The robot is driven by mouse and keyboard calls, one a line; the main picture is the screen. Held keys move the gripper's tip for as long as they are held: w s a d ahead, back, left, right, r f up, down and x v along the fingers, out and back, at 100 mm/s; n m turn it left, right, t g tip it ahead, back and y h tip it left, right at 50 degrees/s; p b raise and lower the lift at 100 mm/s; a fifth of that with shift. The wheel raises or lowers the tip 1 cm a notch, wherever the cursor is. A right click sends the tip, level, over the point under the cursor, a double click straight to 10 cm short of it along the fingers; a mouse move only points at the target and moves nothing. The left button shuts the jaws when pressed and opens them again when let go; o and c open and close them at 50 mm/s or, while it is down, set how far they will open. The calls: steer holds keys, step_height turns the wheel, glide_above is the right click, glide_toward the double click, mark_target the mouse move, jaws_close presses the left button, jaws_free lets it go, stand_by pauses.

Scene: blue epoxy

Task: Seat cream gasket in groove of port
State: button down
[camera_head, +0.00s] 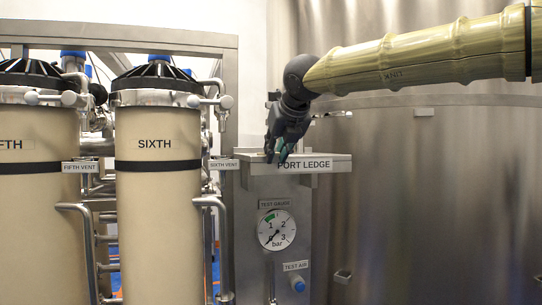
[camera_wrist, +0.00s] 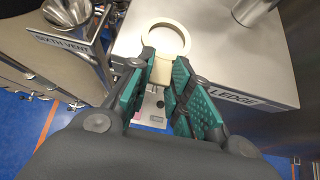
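The cream gasket (camera_wrist: 162,72) is a flat ring with a thick tab, seen in the wrist view. My gripper (camera_wrist: 163,62) has its green-padded fingers on both sides of the tab and appears shut on it, with the ring beyond the fingertips. The ring is over the port ledge (camera_wrist: 262,72); I cannot tell whether it rests on it. In the head view my gripper (camera_head: 277,150) points down at the left part of the ledge (camera_head: 338,159), and the gasket cannot be made out. A metal cup-shaped fitting (camera_wrist: 68,12) is beside the SIXTH VENT label; I cannot make out a groove.
The cream SIXTH column (camera_head: 157,205) and its pipes stand left of the ledge. A pressure gauge (camera_head: 276,230) is on the panel below. A large steel tank (camera_head: 430,200) fills the right. A metal post (camera_wrist: 250,10) stands on the ledge. The ledge's right part is clear.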

steer(key=shift+r, duration=0.2)
steer(key=shift+r+p, duration=0.75)
steer(key=shift+p, duration=0.05)
steer(key=shift+r, duration=0.2)
steer(key=shift+r+p, duration=1.8)
steer(key=shift+r, duration=0.1)
